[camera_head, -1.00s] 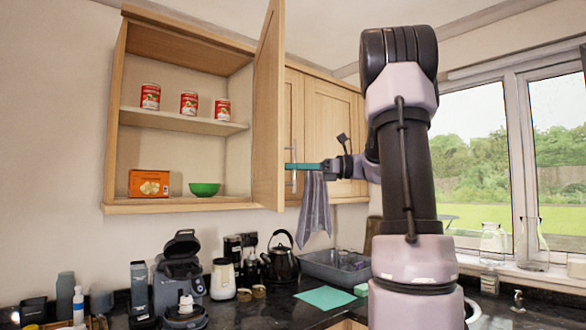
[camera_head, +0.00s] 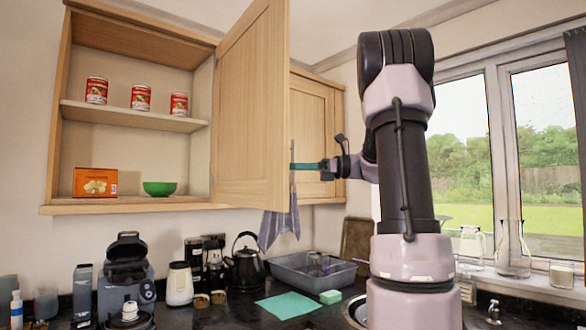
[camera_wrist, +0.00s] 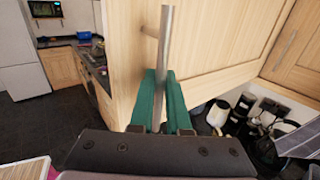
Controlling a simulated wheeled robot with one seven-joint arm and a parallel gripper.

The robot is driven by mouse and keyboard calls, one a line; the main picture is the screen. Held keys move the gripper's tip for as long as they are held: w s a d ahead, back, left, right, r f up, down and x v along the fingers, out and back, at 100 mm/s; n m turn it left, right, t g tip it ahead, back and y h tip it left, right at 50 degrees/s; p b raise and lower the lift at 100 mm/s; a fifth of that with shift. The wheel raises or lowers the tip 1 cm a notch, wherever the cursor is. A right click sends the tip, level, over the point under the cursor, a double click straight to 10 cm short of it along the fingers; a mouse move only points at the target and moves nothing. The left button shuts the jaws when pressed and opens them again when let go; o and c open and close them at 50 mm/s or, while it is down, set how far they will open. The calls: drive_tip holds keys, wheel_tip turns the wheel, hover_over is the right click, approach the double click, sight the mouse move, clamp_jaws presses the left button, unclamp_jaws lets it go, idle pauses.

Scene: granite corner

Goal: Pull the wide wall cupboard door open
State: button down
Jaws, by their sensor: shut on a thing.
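The wide wall cupboard (camera_head: 130,208) is at the left in the head view, its inside shelves exposed. Its wooden door (camera_head: 250,110) stands swung out, with its inner face towards the camera. A vertical metal bar handle (camera_wrist: 166,40) is on the door's outer face; only a thin part shows past the door edge in the head view. My gripper (camera_head: 298,166), with green fingers, is at the door's free edge. In the wrist view, my gripper (camera_wrist: 160,80) has its fingers on both sides of the handle, shut on it.
Three red cans (camera_head: 141,97) stand on the upper shelf. An orange box (camera_head: 96,182) and a green bowl (camera_head: 159,188) stand below. A grey towel (camera_head: 280,225) hangs behind the door. The counter below holds a kettle (camera_head: 245,263), a grey basin (camera_head: 300,268) and appliances.

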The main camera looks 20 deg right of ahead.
drive_tip(key=c, duration=0.9)
unclamp_jaws()
drive_tip(key=shift+d, duration=0.1)
drive_tip(key=v, duration=1)
drive_tip(key=shift+s+d, duration=0.15)
drive_tip(key=shift+d, duration=0.1)
